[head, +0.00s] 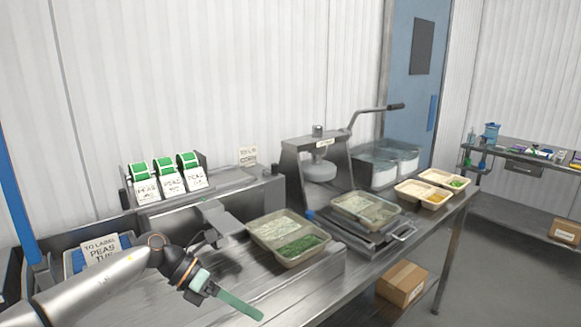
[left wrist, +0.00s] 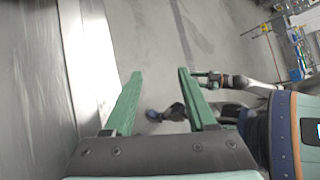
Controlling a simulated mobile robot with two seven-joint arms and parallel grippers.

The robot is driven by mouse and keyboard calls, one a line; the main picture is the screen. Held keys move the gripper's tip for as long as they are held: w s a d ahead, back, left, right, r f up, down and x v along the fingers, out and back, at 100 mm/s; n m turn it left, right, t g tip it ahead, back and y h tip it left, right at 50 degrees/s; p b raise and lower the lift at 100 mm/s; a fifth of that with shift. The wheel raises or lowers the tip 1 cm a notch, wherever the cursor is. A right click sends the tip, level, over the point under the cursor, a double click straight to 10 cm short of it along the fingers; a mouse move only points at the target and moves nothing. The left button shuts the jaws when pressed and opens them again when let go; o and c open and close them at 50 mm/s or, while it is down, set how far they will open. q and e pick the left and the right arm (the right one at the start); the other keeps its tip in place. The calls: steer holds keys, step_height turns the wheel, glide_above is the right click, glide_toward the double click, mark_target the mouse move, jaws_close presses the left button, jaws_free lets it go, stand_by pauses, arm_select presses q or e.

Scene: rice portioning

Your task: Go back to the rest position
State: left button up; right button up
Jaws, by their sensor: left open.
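My left gripper (head: 240,305) is low in the head view, in front of the steel work table, with one green finger plainly seen. It is empty. A pale arm of mine reaches in from the right of that view. Its green end, my right gripper (left wrist: 207,79), is partly hidden behind a left finger, and its jaws are too small to read. My right gripper is not in the head view.
The steel table (head: 310,291) holds a tray with green food (head: 272,225), a press (head: 305,165), a tray in the sealer (head: 366,212), filled trays (head: 430,184) and label rolls (head: 168,175). A cardboard box (head: 402,284) sits below.

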arm_select(q)
steer(key=s+d+f+n+t+h, duration=0.2)
steer(key=s+d+n+t+h, duration=0.3)
steer(key=d+n+h, duration=0.5)
steer(key=s+a+f+n+t+y, duration=0.2)
steer(key=a+f+n+t+y, duration=0.3)
steer(key=n, duration=0.7)
steer(key=s+a+f+n+t+y, duration=0.25)
steer(key=f+n+t+y, duration=0.45)
steer(key=n, duration=0.5)
steer(key=s+a+f+n+g+y, duration=0.3)
steer(key=s+a+f+n, duration=0.1)
steer(key=s+f, duration=0.3)
steer(key=s+a+f+n+g+y, duration=0.3)
steer(key=s+a+f+n+g, duration=0.1)
steer(key=s, duration=0.5)
step_height(320, 180, down, 3)
steer(key=shift+s+a+n, duration=0.15)
steer(key=shift+a+n, duration=0.55)
steer(key=shift+a, duration=0.3)
